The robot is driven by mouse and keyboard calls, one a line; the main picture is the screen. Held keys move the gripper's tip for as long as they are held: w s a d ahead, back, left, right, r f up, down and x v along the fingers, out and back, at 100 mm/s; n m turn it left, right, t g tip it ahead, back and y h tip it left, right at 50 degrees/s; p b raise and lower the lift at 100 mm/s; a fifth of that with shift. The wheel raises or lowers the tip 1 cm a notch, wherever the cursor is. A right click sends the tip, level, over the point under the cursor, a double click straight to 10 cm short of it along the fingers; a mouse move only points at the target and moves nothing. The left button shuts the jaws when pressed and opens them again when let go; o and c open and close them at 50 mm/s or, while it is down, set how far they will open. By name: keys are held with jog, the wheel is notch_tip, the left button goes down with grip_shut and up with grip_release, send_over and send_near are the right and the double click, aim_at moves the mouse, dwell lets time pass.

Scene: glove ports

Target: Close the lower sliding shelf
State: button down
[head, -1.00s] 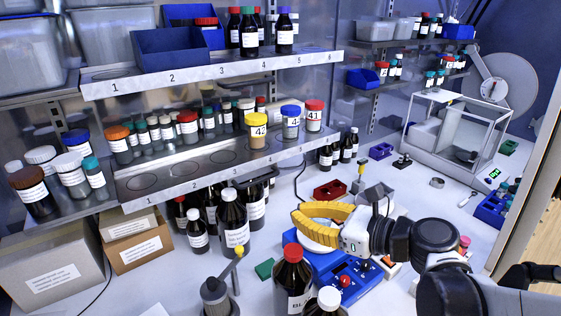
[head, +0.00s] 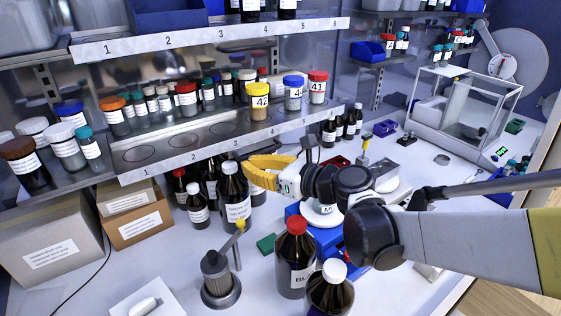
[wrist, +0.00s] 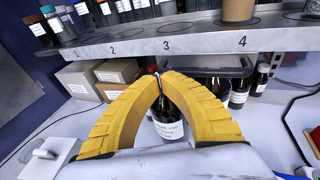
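The lower sliding shelf (head: 212,153) is a grey metal tray with a numbered front edge and round recesses. It stands forward of the rack's back part and carries jars with yellow (head: 259,103), blue (head: 293,95) and red (head: 317,88) lids towards its right. Its front edge also shows across the top of the wrist view (wrist: 205,44).
The upper numbered shelf (head: 195,38) is above. Dark bottles (head: 236,200) stand under the lower shelf, behind my fingers. Large bottles with red (head: 297,260) and white (head: 331,292) caps and a grey holder (head: 218,280) stand in front. Cardboard boxes (head: 135,226) are at left.

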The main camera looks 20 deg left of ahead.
aim_at(246, 159)
jog(key=shift+w+a, duration=0.1)
jog(key=shift+a, duration=0.2)
jog(key=shift+w+a, duration=0.9)
jog(key=shift+a, duration=0.2)
jog(key=shift+d, duration=0.1)
